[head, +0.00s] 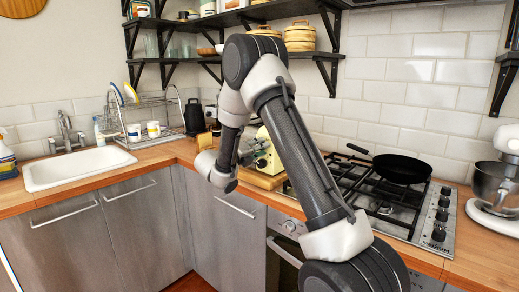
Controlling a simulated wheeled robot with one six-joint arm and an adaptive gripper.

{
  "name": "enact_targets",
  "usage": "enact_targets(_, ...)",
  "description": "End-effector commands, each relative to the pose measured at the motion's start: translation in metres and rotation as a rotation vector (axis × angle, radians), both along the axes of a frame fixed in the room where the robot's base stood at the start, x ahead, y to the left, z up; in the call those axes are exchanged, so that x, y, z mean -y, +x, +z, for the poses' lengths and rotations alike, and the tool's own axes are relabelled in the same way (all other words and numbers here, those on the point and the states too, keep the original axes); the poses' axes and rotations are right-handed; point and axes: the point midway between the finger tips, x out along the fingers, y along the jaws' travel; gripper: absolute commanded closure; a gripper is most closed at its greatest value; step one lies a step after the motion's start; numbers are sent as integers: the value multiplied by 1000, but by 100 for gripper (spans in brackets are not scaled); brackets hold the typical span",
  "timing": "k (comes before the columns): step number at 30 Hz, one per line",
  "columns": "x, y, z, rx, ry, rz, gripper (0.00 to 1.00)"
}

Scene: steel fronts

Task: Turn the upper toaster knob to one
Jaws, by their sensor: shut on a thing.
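The cream toaster (266,160) stands on the wooden counter in the corner, left of the hob. My arm partly covers it. My gripper (248,157) is at the toaster's left side, small and partly hidden by my wrist. It is shut on a toaster knob. The knobs are too small and covered to make out, so I cannot tell which one it holds or where its pointer stands.
A hob (385,205) with a black pan (402,168) is right of the toaster, and a stand mixer (497,185) is at the far right. Shelves (235,18) hang above.

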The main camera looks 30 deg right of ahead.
Motion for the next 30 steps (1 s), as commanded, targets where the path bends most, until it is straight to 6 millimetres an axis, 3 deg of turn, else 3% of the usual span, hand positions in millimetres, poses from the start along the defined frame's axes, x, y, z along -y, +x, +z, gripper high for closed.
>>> enact_targets(2,-1,0,-1,-1,1,2,95)
enact_targets(3,-1,0,-1,-1,1,2,68)
enact_targets(6,-1,0,-1,-1,1,2,49)
enact_targets(15,-1,0,0,0,1,0,49)
enact_targets(19,-10,-2,0,0,2,3,49)
enact_targets(30,-83,-27,-1,0,1,6,49)
